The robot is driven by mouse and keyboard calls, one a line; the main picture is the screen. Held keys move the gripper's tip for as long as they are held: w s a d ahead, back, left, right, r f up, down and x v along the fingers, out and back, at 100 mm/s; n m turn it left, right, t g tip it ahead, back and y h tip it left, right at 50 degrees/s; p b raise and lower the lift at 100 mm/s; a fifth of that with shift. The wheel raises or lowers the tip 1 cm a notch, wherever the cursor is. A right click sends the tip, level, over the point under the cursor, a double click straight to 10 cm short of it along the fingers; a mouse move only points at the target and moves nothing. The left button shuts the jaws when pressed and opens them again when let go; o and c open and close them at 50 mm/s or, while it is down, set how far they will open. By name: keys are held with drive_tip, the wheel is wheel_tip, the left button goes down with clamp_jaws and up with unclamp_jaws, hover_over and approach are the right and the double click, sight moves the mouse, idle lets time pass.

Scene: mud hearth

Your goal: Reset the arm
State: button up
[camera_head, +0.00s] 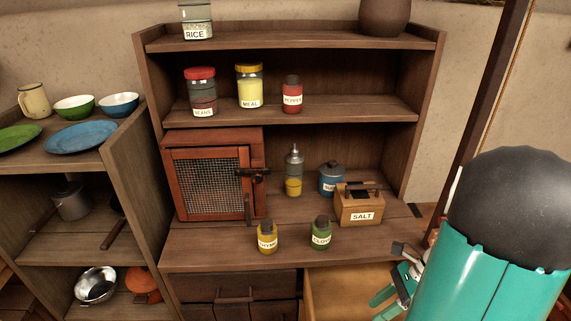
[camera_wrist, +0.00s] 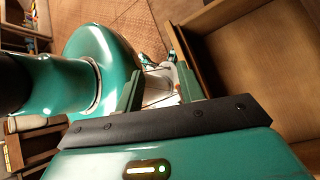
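My gripper (camera_head: 393,280) shows at the lower right of the head view, partly hidden behind my teal and black arm. It is beside the open drawer (camera_head: 345,292), whose pale wooden inside shows below the counter. In the wrist view my gripper (camera_wrist: 160,85) has its two teal fingers apart, with nothing seen held between them. The drawer also shows at the right of the wrist view (camera_wrist: 225,50), close beside the fingers, and the part of it in view looks empty.
The wooden shelf unit (camera_head: 290,105) holds labelled jars. A salt box (camera_head: 360,208), thyme jar (camera_head: 267,238) and clove jar (camera_head: 321,234) stand on the counter near a mesh-door cabinet (camera_head: 208,182). A side shelf (camera_head: 125,160) holds dishes. A dark post (camera_head: 490,90) rises behind my arm.

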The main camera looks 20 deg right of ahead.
drive_tip(key=w+a+r+n+t+h, duration=0.1)
drive_tip(key=a+r+n+h, duration=0.3)
drive_tip(key=a+r+n, duration=0.5)
drive_tip(key=w+a+r+n+t+h, duration=0.2)
drive_tip(key=a+r+n+h, duration=0.3)
drive_tip(key=a+r+n, duration=0.4)
drive_tip(key=n+t, duration=0.1)
drive_tip(key=n, duration=0.5)
drive_tip(key=shift+a+n+t, duration=0.3)
drive_tip(key=shift+a+n, duration=0.05)
drive_tip(key=shift+n, duration=0.05)
drive_tip(key=shift+w+d, duration=0.1)
drive_tip(key=shift+d, duration=0.05)
